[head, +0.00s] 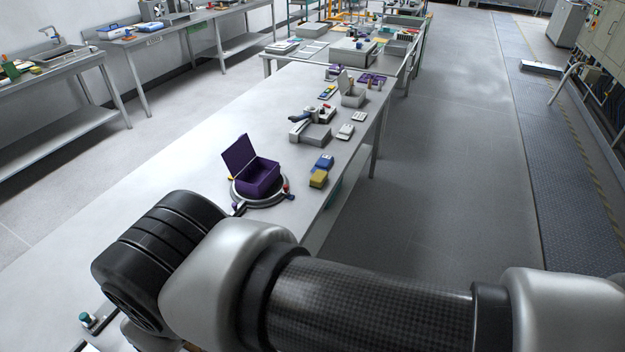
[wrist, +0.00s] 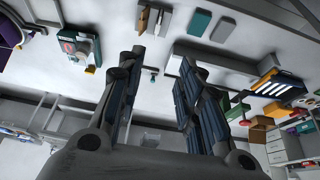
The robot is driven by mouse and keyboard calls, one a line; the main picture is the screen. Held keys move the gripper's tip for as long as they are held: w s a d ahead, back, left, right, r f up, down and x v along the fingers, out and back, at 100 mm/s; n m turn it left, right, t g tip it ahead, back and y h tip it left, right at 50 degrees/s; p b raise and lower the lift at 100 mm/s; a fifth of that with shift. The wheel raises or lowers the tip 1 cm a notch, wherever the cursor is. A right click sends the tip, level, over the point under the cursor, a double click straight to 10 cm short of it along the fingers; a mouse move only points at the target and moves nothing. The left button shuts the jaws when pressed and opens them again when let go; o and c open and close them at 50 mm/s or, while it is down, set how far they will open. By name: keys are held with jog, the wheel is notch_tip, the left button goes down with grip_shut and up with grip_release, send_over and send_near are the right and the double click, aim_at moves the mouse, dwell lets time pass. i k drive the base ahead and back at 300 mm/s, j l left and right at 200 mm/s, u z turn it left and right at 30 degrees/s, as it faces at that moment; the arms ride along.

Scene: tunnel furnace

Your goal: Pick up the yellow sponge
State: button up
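The yellow sponge (head: 318,179) lies on the long grey table (head: 330,155) in the head view, near its right edge. A blue sponge (head: 324,162) lies just behind it. My gripper (wrist: 160,66) shows in the wrist view with its two dark fingers spread apart and nothing between them. In the head view my arm crosses the foreground and I cannot make out the gripper. I cannot pick out the yellow sponge with certainty in the wrist view.
An open purple box (head: 259,180) sits on a round grey stand left of the sponge. Grey equipment (head: 311,134) and small white blocks (head: 345,131) stand farther along the table. The aisle floor (head: 450,170) right of the table is clear.

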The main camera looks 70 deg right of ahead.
aim_at(318, 178)
jog(key=z, duration=1.95)
jog(key=i+l+z, duration=0.15)
jog(key=i+l+u, duration=0.45)
jog(key=i+l, duration=0.15)
jog(key=i+l+u, duration=0.4)
jog(key=i+l, duration=0.15)
jog(key=l, duration=0.25)
